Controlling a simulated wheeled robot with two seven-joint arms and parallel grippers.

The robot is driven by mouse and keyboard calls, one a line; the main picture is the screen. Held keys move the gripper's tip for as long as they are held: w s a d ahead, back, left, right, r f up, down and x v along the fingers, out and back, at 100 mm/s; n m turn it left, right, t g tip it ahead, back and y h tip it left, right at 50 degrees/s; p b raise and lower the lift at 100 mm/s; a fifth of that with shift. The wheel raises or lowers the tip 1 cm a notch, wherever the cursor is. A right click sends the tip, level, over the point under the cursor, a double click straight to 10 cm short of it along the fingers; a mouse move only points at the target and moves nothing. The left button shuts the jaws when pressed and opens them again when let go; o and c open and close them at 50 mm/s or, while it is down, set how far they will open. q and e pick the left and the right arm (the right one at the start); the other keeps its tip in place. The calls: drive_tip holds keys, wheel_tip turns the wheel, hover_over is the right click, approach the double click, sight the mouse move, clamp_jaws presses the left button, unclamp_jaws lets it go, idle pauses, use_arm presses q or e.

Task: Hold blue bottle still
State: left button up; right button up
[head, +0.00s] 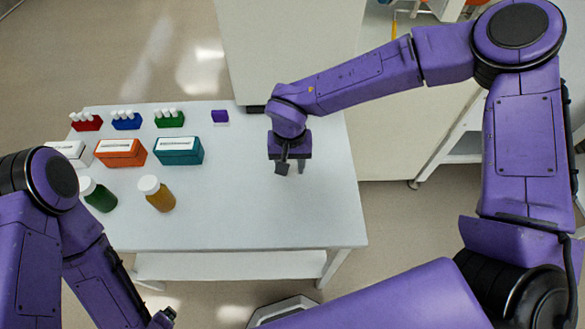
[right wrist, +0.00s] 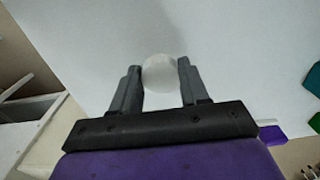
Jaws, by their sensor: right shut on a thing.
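My right gripper (head: 290,168) points down over the right part of the white table. In the right wrist view its two grey fingers (right wrist: 158,85) stand on either side of a round white cap (right wrist: 160,73), which I take for the blue bottle's. The bottle's body is hidden below the cap, so its blue colour does not show. In the head view the gripper hides the bottle. My left arm comes in at the lower left; only a dark end part of it shows at the bottom edge, and its jaws cannot be made out.
A green bottle (head: 101,197) and an amber bottle (head: 160,197) with white caps stand on the table (head: 270,215) at left. Behind them are an orange box (head: 120,154), a teal box (head: 178,152), a white box and small coloured racks (head: 170,120). The table's front middle is clear.

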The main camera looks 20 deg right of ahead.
sight(294, 169)
drive_tip(key=f, duration=0.2)
drive_tip(key=s+d+f, duration=0.1)
drive_tip(key=shift+f, duration=0.1)
drive_tip(key=shift+w+a+f, duration=0.1)
drive_tip(key=shift+w+f, duration=0.1)
drive_tip(key=o, duration=1.2)
drive_tip(key=shift+c, duration=0.2)
drive_tip(key=shift+s, duration=0.1)
drive_tip(key=shift+r, duration=0.1)
wheel_tip(294, 169, up, 12)
drive_tip(key=shift+r, duration=0.1)
